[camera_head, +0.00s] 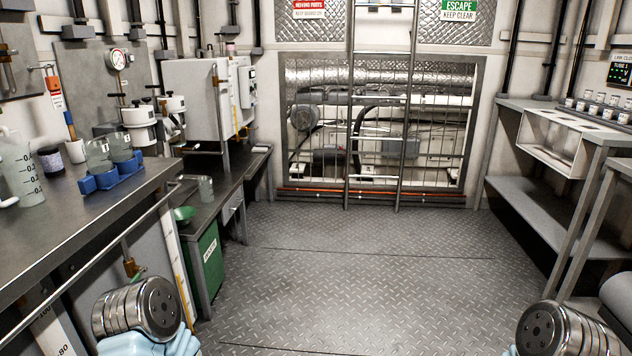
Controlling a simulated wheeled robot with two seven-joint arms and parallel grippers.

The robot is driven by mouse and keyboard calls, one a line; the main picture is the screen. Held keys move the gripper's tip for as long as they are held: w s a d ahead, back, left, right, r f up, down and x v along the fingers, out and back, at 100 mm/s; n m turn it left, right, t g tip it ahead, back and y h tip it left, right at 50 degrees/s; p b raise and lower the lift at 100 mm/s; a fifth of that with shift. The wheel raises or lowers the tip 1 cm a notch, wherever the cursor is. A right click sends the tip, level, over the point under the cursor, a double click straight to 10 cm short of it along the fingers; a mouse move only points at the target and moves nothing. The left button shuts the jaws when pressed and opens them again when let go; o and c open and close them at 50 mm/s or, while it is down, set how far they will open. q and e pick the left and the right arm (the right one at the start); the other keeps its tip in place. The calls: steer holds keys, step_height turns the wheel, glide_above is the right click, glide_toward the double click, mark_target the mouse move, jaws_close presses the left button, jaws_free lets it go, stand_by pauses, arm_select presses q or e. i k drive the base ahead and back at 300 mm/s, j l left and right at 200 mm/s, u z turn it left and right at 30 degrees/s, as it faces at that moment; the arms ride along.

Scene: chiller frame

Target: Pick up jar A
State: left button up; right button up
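No label that reads "A" can be made out, so I cannot tell which vessel is jar A. Two clear glass vessels, a left one (97,155) and a right one (121,147), stand in a blue holder (112,178) on the left bench. A small dark jar (51,160) with a pale top stands left of the blue holder. Round metal joints and pale blue parts of my arms show at the bottom left and bottom right. The fingers of neither gripper show.
The left bench (60,228) also holds a graduated plastic jug (20,170). A green bin (203,262) stands below the lower bench. A right bench (545,108) carries several small containers. The tread-plate floor (350,270) between is clear, up to a ladder (378,110) at the back.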

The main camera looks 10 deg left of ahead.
mark_target(207, 195)
steer(key=i+u, duration=0.15)
steer(key=i, duration=0.3)
steer(key=i+l+u, duration=0.2)
steer(key=i, duration=0.25)
steer(key=i+l+u, duration=0.15)
steer(key=i, duration=0.3)
steer(key=i+l+u, duration=0.2)
steer(key=i, duration=0.2)
